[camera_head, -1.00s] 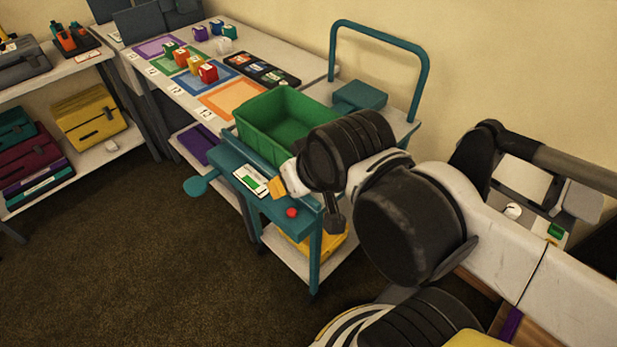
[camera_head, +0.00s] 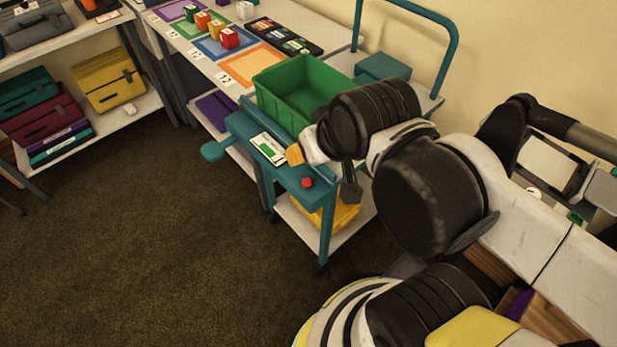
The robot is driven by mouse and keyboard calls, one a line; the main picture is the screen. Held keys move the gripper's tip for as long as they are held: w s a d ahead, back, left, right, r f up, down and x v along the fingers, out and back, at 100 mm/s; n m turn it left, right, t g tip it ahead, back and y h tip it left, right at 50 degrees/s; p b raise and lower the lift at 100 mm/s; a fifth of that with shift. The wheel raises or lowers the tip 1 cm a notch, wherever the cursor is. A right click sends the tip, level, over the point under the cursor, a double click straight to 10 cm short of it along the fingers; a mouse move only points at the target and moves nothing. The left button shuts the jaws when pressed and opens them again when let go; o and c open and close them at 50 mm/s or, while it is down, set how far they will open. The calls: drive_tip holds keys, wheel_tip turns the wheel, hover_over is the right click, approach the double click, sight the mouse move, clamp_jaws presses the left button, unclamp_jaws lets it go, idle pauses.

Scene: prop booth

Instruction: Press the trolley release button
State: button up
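The teal trolley (camera_head: 322,228) stands against the end of the long table. Its front ledge carries a small red button (camera_head: 307,182), in plain view near the right end. A white and green label (camera_head: 268,148) lies on the ledge left of the button. My arm reaches over the trolley from the right. A dark part at its end, seemingly my gripper (camera_head: 350,190), hangs just right of the button and looks apart from it in the picture. An orange piece (camera_head: 294,154) shows by the white end of my arm. My wrist hides the gripper's fingers.
A green bin (camera_head: 290,75) sits on the trolley, with a teal box (camera_head: 383,67) behind it. A teal paddle (camera_head: 215,150) sticks out left of the ledge. A yellow thing (camera_head: 338,216) is on the lower shelf. The carpet (camera_head: 130,220) at left is clear.

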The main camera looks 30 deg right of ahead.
idle(0.3)
clamp_jaws()
idle(1.1)
